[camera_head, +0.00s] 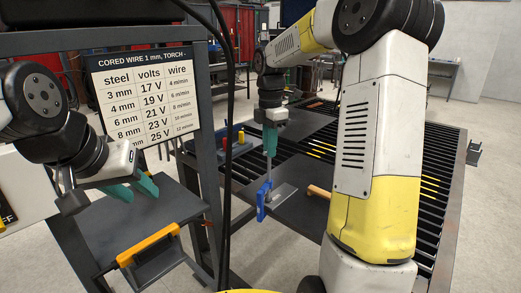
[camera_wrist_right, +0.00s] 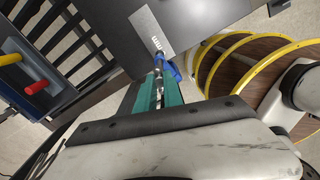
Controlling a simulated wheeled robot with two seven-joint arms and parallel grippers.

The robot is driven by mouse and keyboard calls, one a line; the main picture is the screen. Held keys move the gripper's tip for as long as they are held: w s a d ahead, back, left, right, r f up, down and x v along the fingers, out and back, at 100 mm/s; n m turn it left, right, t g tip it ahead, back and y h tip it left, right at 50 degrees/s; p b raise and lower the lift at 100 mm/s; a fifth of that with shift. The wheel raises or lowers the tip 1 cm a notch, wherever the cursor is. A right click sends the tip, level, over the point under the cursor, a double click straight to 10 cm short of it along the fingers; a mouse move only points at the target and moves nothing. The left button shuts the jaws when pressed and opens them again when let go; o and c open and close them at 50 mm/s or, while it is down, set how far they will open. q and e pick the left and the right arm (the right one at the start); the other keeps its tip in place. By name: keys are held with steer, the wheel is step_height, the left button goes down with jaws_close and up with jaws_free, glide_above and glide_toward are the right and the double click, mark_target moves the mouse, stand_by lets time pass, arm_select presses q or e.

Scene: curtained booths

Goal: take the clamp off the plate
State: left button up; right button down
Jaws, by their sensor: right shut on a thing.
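The clamp (camera_head: 263,201) has blue jaws and a thin grey bar, and stands upright at the near edge of the dark plate (camera_head: 310,217). Its blue part (camera_wrist_right: 173,72) shows at the plate's edge in the wrist view. My right gripper (camera_head: 270,143) points down with teal fingers shut on the clamp's bar; in the wrist view the bar lies between the fingers (camera_wrist_right: 157,97). Whether the jaws still touch the plate I cannot tell. My left gripper (camera_head: 131,189) is open and empty, far left, above a dark shelf.
A pale metal strip (camera_head: 284,195) lies on the plate beside the clamp. A wooden handle (camera_head: 318,191) is to its right. The slatted table (camera_head: 437,185) holds another dark plate. A blue bin (camera_wrist_right: 30,80) with red and yellow handles is nearby. A post and hanging cables stand left of the clamp.

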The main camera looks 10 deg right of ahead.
steer(key=n, duration=1.1)
steer(key=shift+n, duration=0.3)
steer(key=c, duration=1.4)
jaws_free()
